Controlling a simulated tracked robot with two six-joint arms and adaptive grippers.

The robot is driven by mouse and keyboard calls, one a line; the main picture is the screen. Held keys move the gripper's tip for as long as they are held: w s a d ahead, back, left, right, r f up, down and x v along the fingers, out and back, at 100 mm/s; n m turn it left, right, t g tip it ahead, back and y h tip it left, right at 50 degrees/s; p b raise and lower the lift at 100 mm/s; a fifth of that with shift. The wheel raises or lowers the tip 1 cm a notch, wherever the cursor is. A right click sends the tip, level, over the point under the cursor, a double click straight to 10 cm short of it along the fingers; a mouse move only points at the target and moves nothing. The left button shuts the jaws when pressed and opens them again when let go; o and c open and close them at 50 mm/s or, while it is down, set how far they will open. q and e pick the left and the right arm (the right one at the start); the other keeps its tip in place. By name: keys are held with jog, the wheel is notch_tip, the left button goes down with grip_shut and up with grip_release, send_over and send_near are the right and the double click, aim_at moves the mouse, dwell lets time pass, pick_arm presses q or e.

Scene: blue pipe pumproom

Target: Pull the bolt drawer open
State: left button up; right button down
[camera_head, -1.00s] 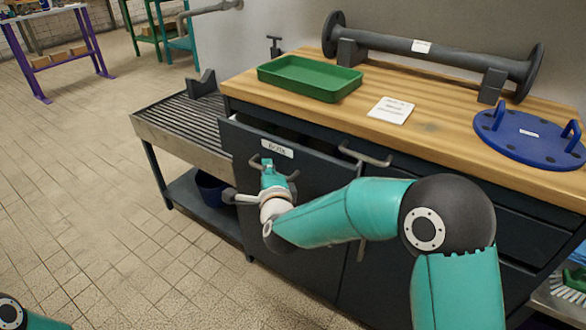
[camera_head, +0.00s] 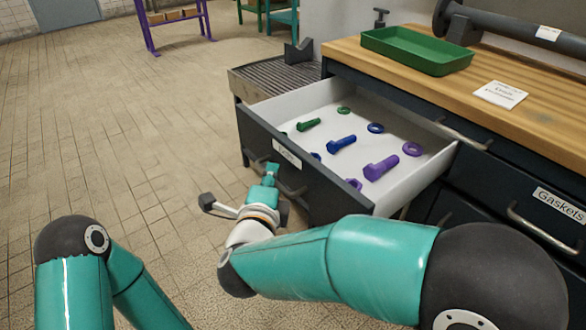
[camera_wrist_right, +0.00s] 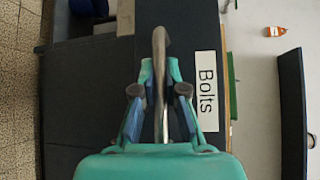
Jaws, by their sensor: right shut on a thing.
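The bolt drawer (camera_head: 321,191) stands pulled well out of the dark cabinet, its white inside showing. Its "Bolts" label (camera_wrist_right: 206,90) is clear in the right wrist view. In the drawer lie a green bolt (camera_head: 308,125), a blue bolt (camera_head: 341,143), a purple bolt (camera_head: 381,168) and several rings in the same colours. My right gripper (camera_head: 272,170) is at the drawer's front, shut on the bar handle (camera_wrist_right: 160,75), which passes between its fingers in the right wrist view. My left arm shows at the lower left, but its gripper is out of view.
A green tray (camera_head: 417,52) and a white card (camera_head: 500,94) lie on the wooden worktop. A closed drawer labelled "Gaskets" (camera_head: 559,205) is at the right. A slatted rack (camera_head: 270,80) stands beside the cabinet. The tiled floor at left is free.

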jog(key=shift+s+a, duration=0.25)
jog(key=shift+a, duration=0.15)
jog(key=c, duration=1.2)
grip_release()
